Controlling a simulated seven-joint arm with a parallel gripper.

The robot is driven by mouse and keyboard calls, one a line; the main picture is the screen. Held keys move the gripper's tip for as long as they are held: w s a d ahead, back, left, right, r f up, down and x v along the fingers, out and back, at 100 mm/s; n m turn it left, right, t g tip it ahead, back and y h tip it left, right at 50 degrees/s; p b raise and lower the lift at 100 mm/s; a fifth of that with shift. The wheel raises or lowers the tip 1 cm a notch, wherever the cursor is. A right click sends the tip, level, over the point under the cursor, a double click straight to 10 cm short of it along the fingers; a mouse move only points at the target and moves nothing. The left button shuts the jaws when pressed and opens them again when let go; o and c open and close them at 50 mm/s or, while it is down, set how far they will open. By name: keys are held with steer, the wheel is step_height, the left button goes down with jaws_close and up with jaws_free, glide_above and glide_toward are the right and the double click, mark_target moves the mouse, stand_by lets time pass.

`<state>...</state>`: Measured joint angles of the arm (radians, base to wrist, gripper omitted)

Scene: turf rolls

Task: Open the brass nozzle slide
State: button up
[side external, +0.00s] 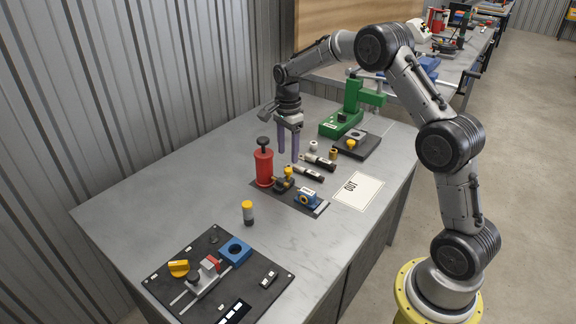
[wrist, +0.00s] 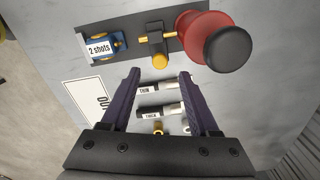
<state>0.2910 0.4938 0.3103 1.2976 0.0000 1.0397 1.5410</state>
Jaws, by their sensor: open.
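The brass nozzle slide (side external: 284,183) sits on a dark base plate beside a red cylinder with a black knob (side external: 263,163). In the wrist view the brass parts (wrist: 160,61) show on a dark block next to the red cylinder (wrist: 193,35), with a round brass end facing my gripper. I cannot tell the slide's position. My gripper (side external: 288,157) is open and empty, above the table and behind the brass parts in the side view. In the wrist view its fingers (wrist: 159,73) are spread, with the brass end just beyond and between their tips.
A blue unit labelled "2 shots" (wrist: 104,46) shares the base plate. Rolls labelled THIN (wrist: 150,88) and THICK (wrist: 155,113) lie below my fingers. An OUT card (side external: 358,190), a green press (side external: 352,105) and a black fixture board (side external: 235,295) stand around. The left table area is clear.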

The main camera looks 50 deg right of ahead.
mark_target(288, 169)
step_height(288, 169, down, 6)
steer(key=shift+r, duration=0.15)
stand_by(0.3)
jaws_close()
stand_by(1.3)
